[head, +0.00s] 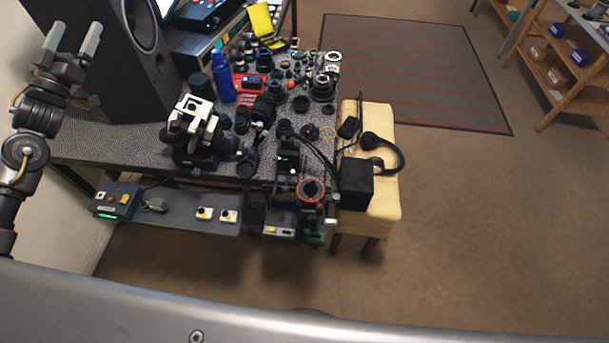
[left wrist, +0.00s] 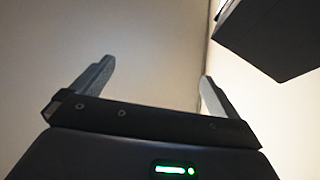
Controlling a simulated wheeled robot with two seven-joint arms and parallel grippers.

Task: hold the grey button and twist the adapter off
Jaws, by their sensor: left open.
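My left gripper (head: 73,40) is raised at the far left of the head view, left of the table and speaker. Its two fingers are spread with nothing between them. In the left wrist view the open fingers (left wrist: 155,88) face a plain pale wall. Many dark lens parts and rings (head: 270,95) crowd the patterned table. A dark round part with a red ring (head: 310,190) is at the table's near right edge. I cannot tell which piece is the adapter, and the grey button is too small to pick out. My right gripper is not in view.
A tall black speaker (head: 95,60) stands near my left gripper. A white and black device (head: 192,122) and a blue bottle (head: 223,78) stand on the table. A yellow bench (head: 385,205) with headphones (head: 385,150) adjoins it. The brown floor at right is mostly clear.

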